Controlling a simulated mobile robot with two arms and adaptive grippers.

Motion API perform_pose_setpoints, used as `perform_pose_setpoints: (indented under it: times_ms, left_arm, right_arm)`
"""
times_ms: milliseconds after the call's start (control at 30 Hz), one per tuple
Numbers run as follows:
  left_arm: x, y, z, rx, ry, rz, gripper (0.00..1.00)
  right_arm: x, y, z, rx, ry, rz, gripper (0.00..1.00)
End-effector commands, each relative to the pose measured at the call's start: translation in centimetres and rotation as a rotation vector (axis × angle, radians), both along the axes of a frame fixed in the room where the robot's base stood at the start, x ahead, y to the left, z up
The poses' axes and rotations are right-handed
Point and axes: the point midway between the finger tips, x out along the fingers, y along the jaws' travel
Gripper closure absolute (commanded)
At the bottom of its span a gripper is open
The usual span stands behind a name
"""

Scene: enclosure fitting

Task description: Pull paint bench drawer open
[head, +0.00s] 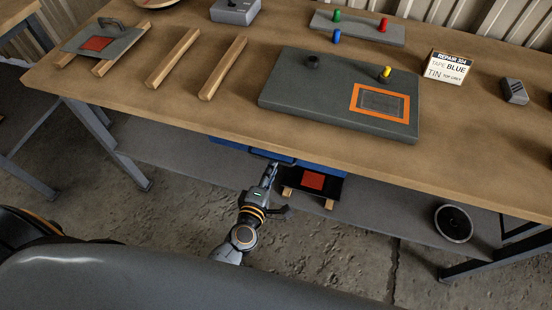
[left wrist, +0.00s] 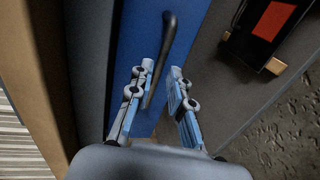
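The paint bench (head: 200,112) has blue drawer fronts (head: 232,144) just under its top, mostly hidden by the top's front edge. In the left wrist view a blue drawer front (left wrist: 195,22) carries a dark bar handle (left wrist: 167,38). My left gripper (head: 271,170) is below the bench edge, pointing at the drawers. In the left wrist view its two fingers (left wrist: 160,74) are apart, with the handle running between them in the picture, nearer the left finger. I cannot tell whether they touch it. My right gripper does not show.
A dark panel with a red square (head: 313,180) lies on wooden blocks on the lower shelf, right of my left gripper. A round black speaker-like part (head: 453,223) is farther right. The bench top holds a grey panel (head: 320,85), wooden strips (head: 222,69) and a sign (head: 447,67).

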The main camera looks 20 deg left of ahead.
Motion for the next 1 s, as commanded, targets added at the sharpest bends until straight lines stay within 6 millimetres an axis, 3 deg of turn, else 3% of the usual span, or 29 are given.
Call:
perform_pose_setpoints:
  times_ms: [100,300,667,767,1000]
  left_arm:
    - [2.3,-0.1,-0.4,0.001,-0.002,0.0,0.81]
    - [4.3,-0.2,-0.9,0.0,0.0,0.0,0.81]
    - [4.8,-0.2,-1.1,0.001,0.001,0.0,0.81]
    - [4.7,-0.2,-1.1,0.001,0.001,0.0,0.99]
    - [4.7,-0.2,-1.1,0.001,0.001,0.0,1.0]
  right_arm:
    - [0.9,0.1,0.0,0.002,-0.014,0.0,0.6]
    - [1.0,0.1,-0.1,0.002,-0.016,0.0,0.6]
    - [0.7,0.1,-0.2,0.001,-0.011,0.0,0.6]
    - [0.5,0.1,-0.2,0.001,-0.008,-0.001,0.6]
    - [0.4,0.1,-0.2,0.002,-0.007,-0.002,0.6]
